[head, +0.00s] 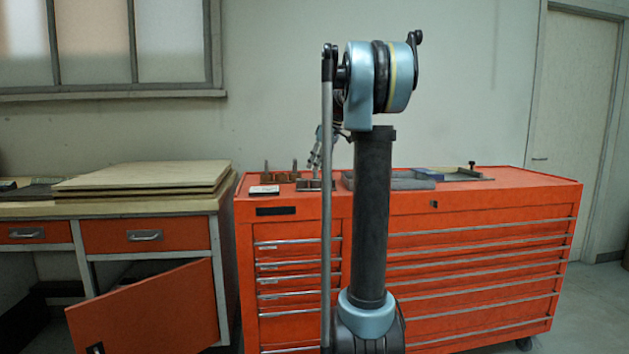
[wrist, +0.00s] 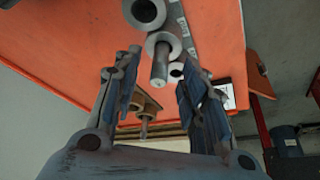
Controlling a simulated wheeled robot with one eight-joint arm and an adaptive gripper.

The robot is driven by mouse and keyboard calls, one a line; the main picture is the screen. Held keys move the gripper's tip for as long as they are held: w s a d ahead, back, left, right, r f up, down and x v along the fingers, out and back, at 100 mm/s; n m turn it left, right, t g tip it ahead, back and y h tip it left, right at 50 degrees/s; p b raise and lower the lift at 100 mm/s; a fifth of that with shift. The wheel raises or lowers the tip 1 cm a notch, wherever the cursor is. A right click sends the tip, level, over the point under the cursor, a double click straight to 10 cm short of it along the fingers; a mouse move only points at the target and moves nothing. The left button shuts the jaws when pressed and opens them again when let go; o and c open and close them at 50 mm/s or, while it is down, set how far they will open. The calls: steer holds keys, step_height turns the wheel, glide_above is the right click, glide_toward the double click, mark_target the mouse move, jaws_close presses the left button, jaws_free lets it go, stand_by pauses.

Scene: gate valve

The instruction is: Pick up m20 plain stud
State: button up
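In the wrist view, a plain grey stud (wrist: 160,69) stands out of a round grey holder (wrist: 164,43), between the two fingers of my gripper (wrist: 158,58). Gaps show between the stud and both fingers, so my gripper is open. Which size this stud is I cannot read. Other round holders (wrist: 145,12) sit along the same labelled grey rack (wrist: 184,22). In the head view my gripper (head: 317,160) points down just over the grey rack (head: 315,185) on the orange cabinet (head: 470,205); my arm hides part of this area, and the stud is too small to make out.
Brownish upright pieces (head: 294,172) stand left of the rack, with a white card (head: 264,190) in front. Grey cloth-like material (head: 405,183) and a tray (head: 462,175) with a blue item lie to the right. A wooden bench (head: 140,185) with an open door stands left.

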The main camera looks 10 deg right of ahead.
mark_target(316, 176)
steer(key=shift+x, duration=1.6)
jaws_close()
steer(key=shift+r, duration=0.15)
